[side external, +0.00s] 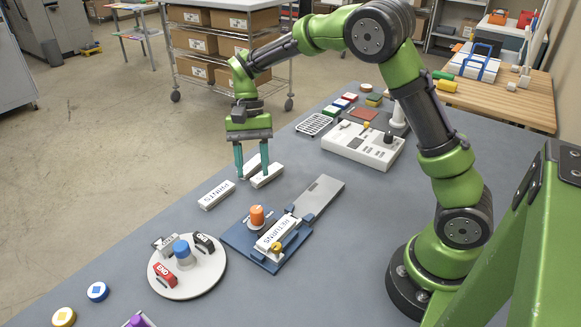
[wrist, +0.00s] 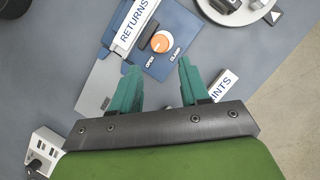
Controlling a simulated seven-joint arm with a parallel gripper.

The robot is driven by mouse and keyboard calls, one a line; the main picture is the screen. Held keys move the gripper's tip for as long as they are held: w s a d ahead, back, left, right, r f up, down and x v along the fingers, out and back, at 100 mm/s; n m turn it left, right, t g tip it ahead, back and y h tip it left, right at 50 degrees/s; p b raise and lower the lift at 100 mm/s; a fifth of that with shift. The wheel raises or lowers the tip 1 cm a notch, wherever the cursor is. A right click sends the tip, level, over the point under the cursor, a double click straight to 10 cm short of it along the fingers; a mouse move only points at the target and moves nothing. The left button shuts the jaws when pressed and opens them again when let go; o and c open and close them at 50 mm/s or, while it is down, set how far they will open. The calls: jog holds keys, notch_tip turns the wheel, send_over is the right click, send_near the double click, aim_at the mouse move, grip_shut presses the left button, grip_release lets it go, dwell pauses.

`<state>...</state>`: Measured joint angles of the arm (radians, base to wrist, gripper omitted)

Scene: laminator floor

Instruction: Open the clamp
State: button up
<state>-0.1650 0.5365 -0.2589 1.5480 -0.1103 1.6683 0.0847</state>
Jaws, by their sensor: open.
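The clamp is a blue fixture (side external: 236,236) on the grey table, with an orange knob (side external: 257,215) on top. The wrist view shows the knob (wrist: 160,42) beside printed OPEN and CLAMP labels; I cannot tell which one it points to. A white block marked RETURNS (side external: 272,236) sits in the fixture. My gripper (side external: 251,173) points down with teal fingers apart and nothing between them. It is behind the fixture in the side view, above two white blocks. In the wrist view the knob lies just beyond the gap between the fingertips (wrist: 158,66).
A white block marked PRINTS (side external: 217,194) lies left of the fixture. A grey plate (side external: 323,192) extends behind the fixture. A white control box (side external: 362,148) stands farther back.

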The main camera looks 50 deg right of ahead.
jog(key=v, duration=0.6)
jog(key=s+r+n+t, duration=0.2)
jog(key=s+t, duration=0.3)
jog(key=s, duration=0.4)
jog(key=s+r+n+t+h, duration=0.1)
jog(key=s+r+n+t, duration=0.2)
jog(key=s, duration=0.7)
jog(key=shift+a+r+t, duration=0.2)
jog(key=shift+r+t, duration=0.15)
jog(key=shift+t, duration=0.75)
